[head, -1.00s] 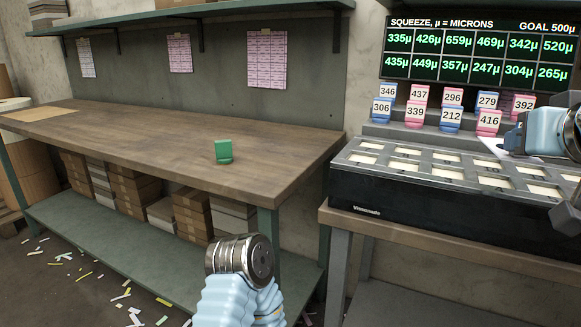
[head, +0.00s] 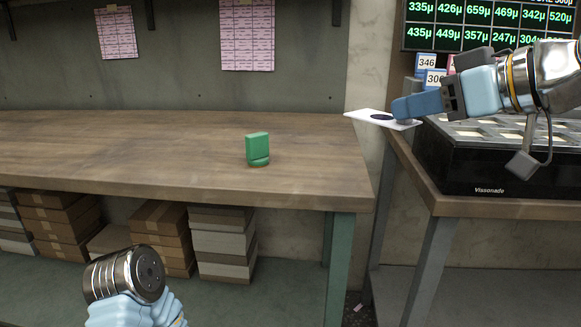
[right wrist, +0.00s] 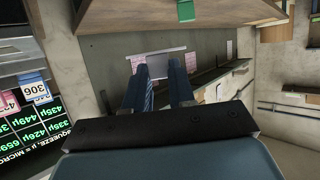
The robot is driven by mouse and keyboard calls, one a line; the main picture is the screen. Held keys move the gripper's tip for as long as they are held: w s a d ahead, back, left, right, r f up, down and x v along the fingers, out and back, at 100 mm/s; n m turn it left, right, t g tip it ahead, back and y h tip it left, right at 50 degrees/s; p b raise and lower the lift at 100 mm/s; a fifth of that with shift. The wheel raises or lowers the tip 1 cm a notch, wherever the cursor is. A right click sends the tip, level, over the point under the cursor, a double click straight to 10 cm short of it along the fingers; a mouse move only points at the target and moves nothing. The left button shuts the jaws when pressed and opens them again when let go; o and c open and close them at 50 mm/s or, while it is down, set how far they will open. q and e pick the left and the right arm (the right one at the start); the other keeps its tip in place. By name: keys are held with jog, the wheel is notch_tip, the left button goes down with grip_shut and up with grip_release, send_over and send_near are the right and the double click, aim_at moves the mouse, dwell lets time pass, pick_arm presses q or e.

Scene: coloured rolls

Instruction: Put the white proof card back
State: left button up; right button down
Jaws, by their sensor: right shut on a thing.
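The white proof card (head: 362,116), with a black disc on it, is held flat in my right gripper (head: 402,108), whose blue fingers are shut on it. The card is in the air over the gap between the wooden bench (head: 150,145) and the black console. In the right wrist view the card (right wrist: 166,62) sticks out beyond the fingertips (right wrist: 160,92). A small green stand (head: 257,146) is upright on the bench, left of the card and apart from it; it also shows in the right wrist view (right wrist: 186,10). My left gripper is not visible, only an arm part.
The black console (head: 470,165) with cream pads stands on a separate table at right. Numbered tags (head: 427,62) and a readout screen (head: 460,24) are behind it. The bench around the green stand is clear. Boxes and paper stacks (head: 222,240) sit below.

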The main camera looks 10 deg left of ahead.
aim_at(339, 176)
jog(key=x, duration=0.9)
jog(key=shift+w+d+f, duration=0.1)
jog(key=shift+w+f, duration=0.05)
jog(key=shift+w, duration=0.1)
jog(key=f, duration=0.1)
jog(key=w+a+f, duration=0.2)
jog(key=shift+w+f, duration=0.25)
jog(key=shift+f, duration=0.15)
jog(key=shift+w+a+f, duration=0.15)
jog(key=shift+f, duration=0.05)
jog(key=shift+w+a+f+b, duration=0.15)
jog(key=shift+w+f+b, duration=0.1)
jog(key=shift+f, duration=0.55)
jog(key=shift+w+a+f+b, duration=0.15)
jog(key=shift+a+f+b, duration=0.05)
jog(key=shift+f, duration=0.65)
jog(key=shift+w+a+f+b, duration=0.15)
jog(key=shift+w+f+b, duration=0.1)
jog(key=shift+f, duration=0.55)
jog(key=shift+f, duration=0.25)
jog(key=c, duration=0.9)
grip_release()
jog(key=shift+r, duration=0.1)
jog(key=shift+c, duration=0.2)
